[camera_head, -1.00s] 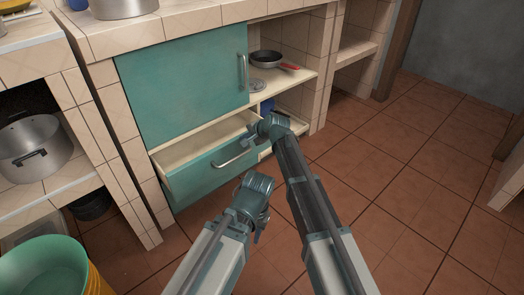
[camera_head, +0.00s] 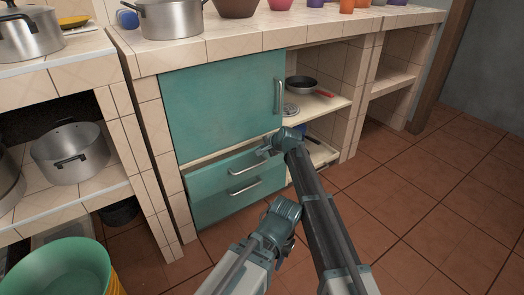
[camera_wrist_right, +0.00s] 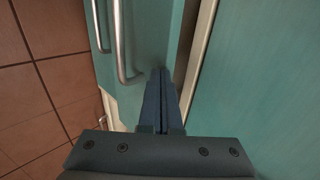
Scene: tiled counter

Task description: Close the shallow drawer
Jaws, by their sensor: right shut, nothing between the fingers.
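The shallow drawer (camera_head: 215,175), teal with a metal bar handle, sits under the large teal door and stands slightly open. In the right wrist view, a narrow dark gap shows between the drawer front (camera_wrist_right: 153,35) and the cream cabinet frame. My right gripper (camera_head: 266,147) is at the right part of this drawer's front. In the right wrist view its fingers (camera_wrist_right: 165,75) are shut with nothing between them and reach the front beside the handle; contact is not clear. My left gripper (camera_head: 287,243) is low in front of the cabinet, away from the drawer, its fingers hard to make out.
A second teal drawer (camera_head: 215,208) with its own handle is below. The teal door (camera_head: 222,108) above is shut. Open shelves at right hold a pan (camera_head: 301,84). A green basin (camera_head: 58,268) stands at lower left. The tiled floor at right is clear.

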